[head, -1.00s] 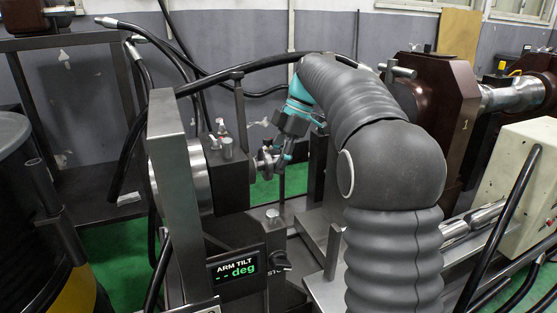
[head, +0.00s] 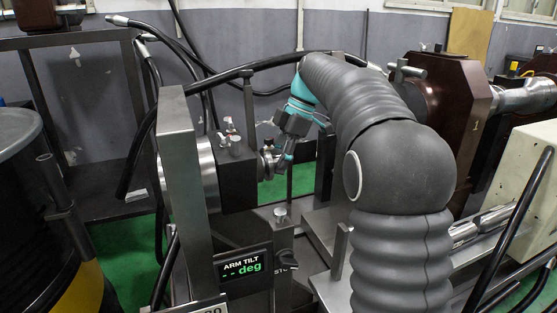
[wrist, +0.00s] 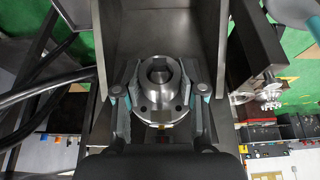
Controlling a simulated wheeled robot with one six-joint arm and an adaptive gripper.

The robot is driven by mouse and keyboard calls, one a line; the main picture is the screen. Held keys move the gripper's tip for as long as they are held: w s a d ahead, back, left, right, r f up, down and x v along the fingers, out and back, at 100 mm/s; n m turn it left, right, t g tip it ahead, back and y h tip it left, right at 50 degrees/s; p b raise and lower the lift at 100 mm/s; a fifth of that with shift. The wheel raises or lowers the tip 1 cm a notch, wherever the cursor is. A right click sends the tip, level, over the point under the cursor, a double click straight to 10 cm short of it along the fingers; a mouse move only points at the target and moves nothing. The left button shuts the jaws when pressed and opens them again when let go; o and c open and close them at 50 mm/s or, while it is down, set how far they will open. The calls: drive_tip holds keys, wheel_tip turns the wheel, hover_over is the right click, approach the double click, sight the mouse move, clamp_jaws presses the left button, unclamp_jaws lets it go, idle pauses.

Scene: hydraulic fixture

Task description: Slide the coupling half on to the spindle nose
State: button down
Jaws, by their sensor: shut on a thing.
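The coupling half (wrist: 158,90) is a silver flanged ring with a central bore and small holes. In the wrist view my gripper (wrist: 160,97) has a finger on either side of it and is shut on it. In the head view my gripper (head: 286,160) is small and partly hidden by the arm; bright metal (head: 268,160) shows at its tip, close to the right face of a dark block (head: 236,180) on the fixture. I cannot make out the spindle nose clearly, nor whether the coupling half touches it.
A steel upright (head: 183,170) and a tilt display (head: 243,267) stand left of and below the block. Black hoses (head: 215,77) arch behind it. A maroon housing (head: 455,115) stands right, and a drum (head: 30,190) far left. A grey plate (wrist: 160,40) lies beyond the coupling half.

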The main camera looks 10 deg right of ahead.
drive_tip(key=shift+a, duration=0.15)
idle(0.5)
drive_tip(key=c, duration=0.6)
unclamp_jaws()
drive_tip(key=shift+r, duration=0.1)
drive_tip(key=s+v, duration=0.1)
drive_tip(key=v, duration=0.6)
drive_tip(key=s+m+t+h, duration=0.1)
drive_tip(key=s+m+t, duration=0.1)
drive_tip(key=s+m, duration=0.5)
drive_tip(key=s+d+f+m+t+h, duration=0.1)
drive_tip(key=s+f+m+t, duration=0.1)
drive_tip(key=s+f+m, duration=0.4)
drive_tip(key=s+d+f+m+t+h, duration=0.1)
drive_tip(key=s+f+m, duration=0.6)
drive_tip(key=s, duration=1)
wheel_tip(320, 180, down, 4)
drive_tip(key=shift+r+t+h, duration=0.15)
drive_tip(key=shift+t+h, duration=0.65)
